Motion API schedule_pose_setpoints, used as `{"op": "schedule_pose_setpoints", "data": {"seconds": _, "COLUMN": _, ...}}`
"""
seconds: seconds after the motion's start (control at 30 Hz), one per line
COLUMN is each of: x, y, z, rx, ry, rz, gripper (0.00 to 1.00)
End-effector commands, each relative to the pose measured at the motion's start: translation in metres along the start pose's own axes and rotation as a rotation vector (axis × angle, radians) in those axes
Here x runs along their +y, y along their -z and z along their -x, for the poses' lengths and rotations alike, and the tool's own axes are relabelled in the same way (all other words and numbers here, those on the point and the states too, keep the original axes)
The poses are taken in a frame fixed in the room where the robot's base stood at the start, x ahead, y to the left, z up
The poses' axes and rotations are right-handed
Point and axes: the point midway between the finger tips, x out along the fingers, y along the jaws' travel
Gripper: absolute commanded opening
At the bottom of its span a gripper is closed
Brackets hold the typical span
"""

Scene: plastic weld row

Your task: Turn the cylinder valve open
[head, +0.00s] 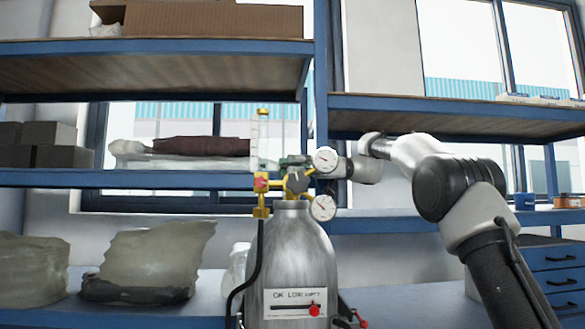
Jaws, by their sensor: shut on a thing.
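A silver gas cylinder (291,258) stands upright in the middle of the head view, with a label reading "OK LOW EMPTY". A brass valve and regulator assembly (263,190) sits on its top, with two round white gauges, an upper one (325,160) and a lower one (323,207). My gripper (308,166) reaches in from the right at knob height and is shut on the knob. The upper gauge hides part of my gripper, so the fingertips are hard to make out.
A clear flow tube (263,140) rises left of the valve, and a black hose (258,262) hangs down from it. Blue-edged shelves (150,179) stand behind. Wrapped clear bundles (150,262) lie on the left. A blue drawer unit (556,270) stands at right.

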Motion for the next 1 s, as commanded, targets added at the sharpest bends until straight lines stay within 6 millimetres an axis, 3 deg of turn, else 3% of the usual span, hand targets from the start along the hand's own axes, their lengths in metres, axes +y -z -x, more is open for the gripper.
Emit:
{"op": "schedule_pose_setpoints", "data": {"seconds": 0.57, "x": 0.0004, "y": 0.0004, "z": 0.0002, "rx": 0.001, "ry": 0.037, "rz": 0.000, "gripper": 0.25}}
{"op": "schedule_pose_setpoints", "data": {"seconds": 0.6, "x": 0.0004, "y": 0.0004, "z": 0.0002, "rx": 0.001, "ry": 0.037, "rz": 0.000, "gripper": 0.56}}
{"op": "schedule_pose_setpoints", "data": {"seconds": 0.67, "x": 0.0004, "y": 0.0004, "z": 0.0002, "rx": 0.001, "ry": 0.037, "rz": 0.000, "gripper": 0.67}}
{"op": "schedule_pose_setpoints", "data": {"seconds": 0.7, "x": 0.0004, "y": 0.0004, "z": 0.0002, "rx": 0.001, "ry": 0.037, "rz": 0.000, "gripper": 0.71}}
{"op": "schedule_pose_setpoints", "data": {"seconds": 1.0, "x": 0.0005, "y": 0.0001, "z": 0.0009, "rx": 0.001, "ry": 0.037, "rz": 0.000, "gripper": 0.71}}
